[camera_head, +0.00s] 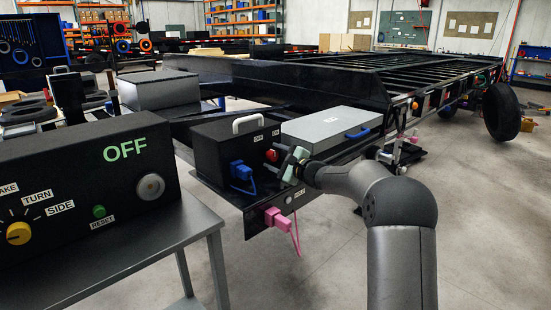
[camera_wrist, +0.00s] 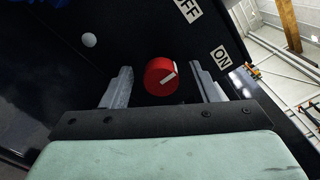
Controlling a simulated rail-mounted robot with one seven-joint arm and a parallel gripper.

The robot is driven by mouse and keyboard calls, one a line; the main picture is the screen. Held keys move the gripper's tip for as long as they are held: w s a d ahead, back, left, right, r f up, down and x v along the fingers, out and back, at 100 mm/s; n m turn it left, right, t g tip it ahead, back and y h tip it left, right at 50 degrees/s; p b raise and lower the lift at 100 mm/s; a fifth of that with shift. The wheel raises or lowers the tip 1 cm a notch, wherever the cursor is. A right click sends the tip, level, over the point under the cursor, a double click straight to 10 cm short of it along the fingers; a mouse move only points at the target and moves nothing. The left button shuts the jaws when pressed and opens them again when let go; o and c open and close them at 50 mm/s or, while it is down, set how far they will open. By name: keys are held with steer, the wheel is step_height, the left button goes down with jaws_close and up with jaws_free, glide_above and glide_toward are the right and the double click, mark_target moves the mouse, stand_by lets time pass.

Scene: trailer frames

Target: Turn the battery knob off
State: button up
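The battery knob is red with a white pointer bar. In the wrist view the knob (camera_wrist: 161,77) sits on a black panel between my two fingers, with a gap on each side. Its pointer bar slants toward the upper right, roughly toward the ON label (camera_wrist: 221,57). The OFF label (camera_wrist: 188,8) is further up and left. My gripper (camera_wrist: 163,88) is open around the knob and not visibly touching it. In the head view the red knob (camera_head: 274,155) shows on the side of the black battery box (camera_head: 207,148), and my gripper (camera_head: 281,164) is close to it.
A grey box with a blue handle (camera_head: 331,130) stands right of the battery box. A blue connector (camera_head: 240,171) and a pink plug (camera_head: 276,217) are near my gripper. A control box (camera_head: 85,180) stands on a grey table at left. Open floor lies at right.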

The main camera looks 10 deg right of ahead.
steer(key=p+v, duration=0.2)
steer(key=v, duration=1.5)
steer(key=shift+s, duration=0.2)
steer(key=s+a+r+n+g+p, duration=0.4)
steer(key=s+a+n+g+p, duration=0.1)
steer(key=s+a+p, duration=0.3)
steer(key=s+a+r+n+g+p, duration=0.4)
steer(key=s+a+r+g+p, duration=0.15)
steer(key=s+a, duration=0.3)
steer(key=s+d+r+n+g+h+p, duration=0.1)
steer(key=s+d+r+n+h+p, duration=0.1)
steer(key=s+p, duration=0.3)
steer(key=s+d+r+n+g+h+p, duration=0.1)
steer(key=s+n+h+p, duration=0.3)
steer(key=s, duration=0.6)
steer(key=s+d+r+n+g+h+p, duration=0.2)
steer(key=s+d+r+n+h+p, duration=0.1)
steer(key=s+p, duration=0.3)
steer(key=shift+s+d+r+h, duration=0.2)
steer(key=shift+s+h, duration=0.4)
steer(key=shift+s, duration=0.4)
steer(key=shift+r, duration=0.1)
